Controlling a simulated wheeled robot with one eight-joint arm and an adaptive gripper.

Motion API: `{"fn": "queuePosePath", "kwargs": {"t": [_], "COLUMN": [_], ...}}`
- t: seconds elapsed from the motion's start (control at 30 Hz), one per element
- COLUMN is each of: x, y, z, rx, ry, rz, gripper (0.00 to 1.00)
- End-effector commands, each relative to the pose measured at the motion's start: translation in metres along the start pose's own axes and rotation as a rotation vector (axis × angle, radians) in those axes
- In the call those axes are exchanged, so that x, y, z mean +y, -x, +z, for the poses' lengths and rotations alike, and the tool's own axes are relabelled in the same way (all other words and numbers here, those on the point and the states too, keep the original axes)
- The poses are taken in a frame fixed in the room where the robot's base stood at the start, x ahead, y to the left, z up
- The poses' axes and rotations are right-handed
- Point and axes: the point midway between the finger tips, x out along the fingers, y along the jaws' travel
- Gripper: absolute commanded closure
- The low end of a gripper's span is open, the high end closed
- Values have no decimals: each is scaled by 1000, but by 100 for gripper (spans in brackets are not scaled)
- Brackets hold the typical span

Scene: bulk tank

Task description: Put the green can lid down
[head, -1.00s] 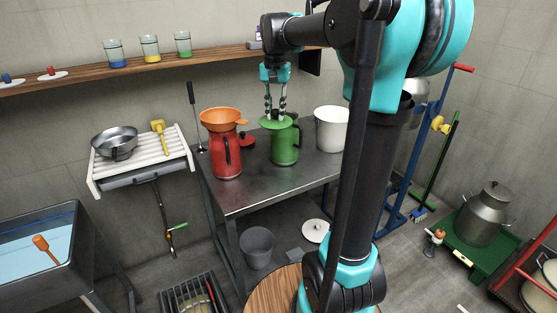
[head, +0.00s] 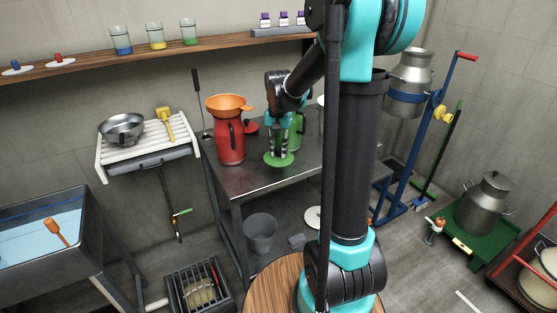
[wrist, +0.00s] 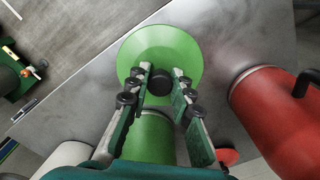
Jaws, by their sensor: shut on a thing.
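The green can lid (head: 279,161) is a flat round disc with a dark knob. My gripper (head: 280,150) points down and is shut on the knob, which also shows between the fingers in the wrist view (wrist: 159,82). The lid is level, over the front part of the metal table (head: 240,184), at or just above its top; I cannot tell whether it touches. The green can (head: 299,130) stands just behind, partly hidden by my gripper; in the wrist view it (wrist: 150,138) shows below the lid.
A red can (head: 230,145) with an orange funnel (head: 227,102) stands left of the lid. A red lid (head: 251,127) lies behind it. A pale can at the back right is mostly hidden by my arm. The table's front edge is close; bare metal lies around the lid.

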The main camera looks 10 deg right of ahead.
Motion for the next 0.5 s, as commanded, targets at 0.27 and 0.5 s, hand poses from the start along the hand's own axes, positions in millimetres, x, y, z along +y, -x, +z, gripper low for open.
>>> {"fn": "queuePosePath", "kwargs": {"t": [0.27,0.5], "x": [0,0], "y": [-28,-44], "z": [0,0], "rx": [0,0], "ry": [0,0], "rz": [0,0], "gripper": [100,100]}}
